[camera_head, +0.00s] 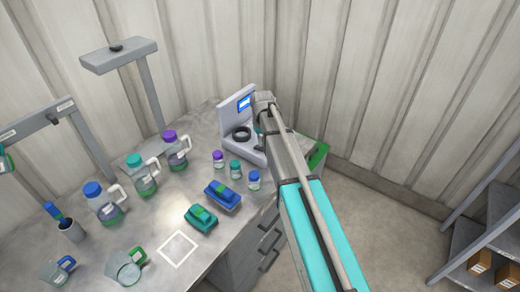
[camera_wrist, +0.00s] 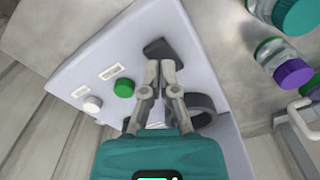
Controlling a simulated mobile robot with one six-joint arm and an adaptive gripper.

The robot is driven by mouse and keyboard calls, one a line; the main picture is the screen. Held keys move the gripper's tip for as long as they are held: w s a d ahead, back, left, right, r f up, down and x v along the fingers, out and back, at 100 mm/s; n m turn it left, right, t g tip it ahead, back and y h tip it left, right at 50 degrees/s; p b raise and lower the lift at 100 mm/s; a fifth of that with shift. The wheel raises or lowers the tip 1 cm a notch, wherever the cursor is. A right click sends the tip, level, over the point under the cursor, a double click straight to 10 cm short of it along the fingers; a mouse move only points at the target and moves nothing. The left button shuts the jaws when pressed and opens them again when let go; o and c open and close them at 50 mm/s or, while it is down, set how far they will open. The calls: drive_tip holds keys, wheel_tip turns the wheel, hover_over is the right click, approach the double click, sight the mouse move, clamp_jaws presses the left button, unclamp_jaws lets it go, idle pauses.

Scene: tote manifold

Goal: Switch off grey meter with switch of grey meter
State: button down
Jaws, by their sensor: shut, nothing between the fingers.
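The grey meter (camera_head: 232,143) stands at the back of the bench in the head view, with a lit blue screen on its upright panel and a dark ring on its base. In the wrist view, the pale grey meter (camera_wrist: 195,45) shows a green round button (camera_wrist: 124,88), a white round knob (camera_wrist: 92,104), two small labels and a dark grey piece (camera_wrist: 158,47), possibly the switch. My gripper (camera_wrist: 160,66) is shut and empty, its tips close to that dark piece; I cannot tell whether they touch. The dark ring (camera_wrist: 201,108) is partly hidden behind a finger.
Small bottles with purple (camera_head: 218,158), teal (camera_head: 235,169) and blue (camera_head: 254,180) caps stand in front of the meter. Handled jugs (camera_head: 145,176) stand to the left. A blue (camera_head: 223,195) and a green item (camera_head: 201,217) lie nearer. A corrugated wall is close behind.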

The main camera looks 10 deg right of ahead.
sight(262, 148)
drive_tip(key=shift+f+b, duration=0.9)
idle(0.8)
drive_tip(key=shift+r, duration=0.15)
drive_tip(key=shift+r+p, duration=3.4)
drive_tip(key=shift+p, duration=0.15)
drive_tip(key=s+d+m, duration=0.1)
drive_tip(key=s+d, duration=0.1)
drive_tip(key=s, duration=1)
drive_tip(key=s+d+m, duration=0.1)
drive_tip(key=s+m, duration=0.1)
drive_tip(key=s, duration=0.9)
drive_tip(key=shift+s+d, duration=0.4)
